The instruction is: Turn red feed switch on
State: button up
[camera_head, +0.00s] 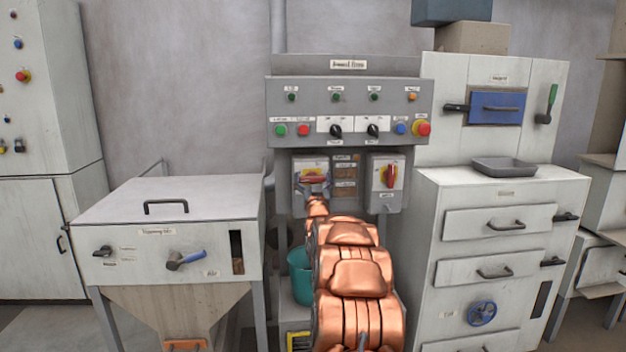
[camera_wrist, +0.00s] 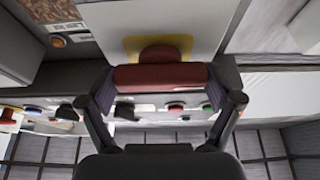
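A red rotary switch handle (camera_head: 313,179) sits on a yellow plate on the left grey box under the control panel. It lies about level, slightly tilted. My gripper (camera_head: 315,187) is at this handle and partly covers it. In the wrist view the red handle (camera_wrist: 160,78) spans the space between the two fingers of my gripper (camera_wrist: 160,90). The pads appear to touch both its ends. A second red rotary switch (camera_head: 390,175) on a yellow plate is on the right grey box, its handle upright. The labels are too small to read.
The control panel (camera_head: 350,110) above carries buttons and black knobs. A grey hopper cabinet (camera_head: 180,215) stands at left and a white drawer cabinet (camera_head: 480,205) at right. A teal bucket (camera_head: 300,275) is partly hidden behind my arm.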

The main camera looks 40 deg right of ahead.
jog(key=c, duration=0.6)
